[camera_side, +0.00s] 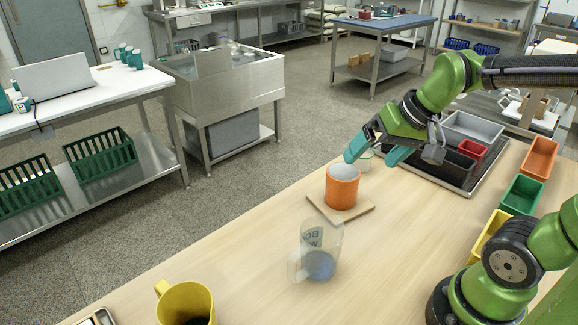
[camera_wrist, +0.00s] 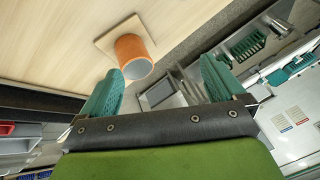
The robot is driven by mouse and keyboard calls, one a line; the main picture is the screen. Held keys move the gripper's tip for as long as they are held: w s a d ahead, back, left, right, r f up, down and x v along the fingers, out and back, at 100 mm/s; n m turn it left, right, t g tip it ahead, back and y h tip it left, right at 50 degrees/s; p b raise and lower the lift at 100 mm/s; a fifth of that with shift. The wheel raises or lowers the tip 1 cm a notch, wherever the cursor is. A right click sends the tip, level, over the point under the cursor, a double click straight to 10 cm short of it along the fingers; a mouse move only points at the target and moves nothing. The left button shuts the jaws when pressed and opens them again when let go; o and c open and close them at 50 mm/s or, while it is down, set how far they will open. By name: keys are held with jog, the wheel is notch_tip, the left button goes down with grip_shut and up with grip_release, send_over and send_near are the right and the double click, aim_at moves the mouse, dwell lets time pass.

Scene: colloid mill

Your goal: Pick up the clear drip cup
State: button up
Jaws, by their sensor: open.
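A small clear cup (camera_side: 365,159) stands behind the orange cup, and my gripper's teal fingers partly cover it in the side view. I cannot make it out in the wrist view. My gripper (camera_side: 377,153) is open, its two fingers apart above and around that small cup in the side view; I cannot tell its exact height. In the wrist view the gap between the fingers (camera_wrist: 162,70) looks empty. The orange cup (camera_side: 342,190) stands upright on a thin wooden board (camera_side: 357,211); it also shows near the left finger in the wrist view (camera_wrist: 130,50).
A clear jug (camera_side: 318,252) with dark lettering and a blue bottom stands nearer on the table. A yellow mug (camera_side: 185,304) is at the front left. A metal tray (camera_side: 438,180) with several bins lies right of my gripper. Bare tabletop (camera_side: 420,225) lies at centre right.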

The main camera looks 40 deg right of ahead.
jog(key=w+d+f+n+g, duration=0.1)
jog(key=w+d+f+g, duration=0.1)
jog(key=w+d, duration=0.95)
jog(key=n+g, duration=0.2)
jog(key=n, duration=0.3)
send_over(361, 160)
jog(key=s+d, duration=0.2)
notch_tip(361, 160, down, 5)
jog(key=w+d+n, duration=0.2)
jog(key=n, duration=0.2)
jog(key=shift+h, duration=0.3)
jog(key=f, duration=0.5)
jog(key=w+a+f, duration=0.1)
jog(key=f, duration=0.9)
jog(key=shift+w+a+f, duration=0.15)
jog(key=shift+w, duration=0.15)
jog(key=c, duration=1)
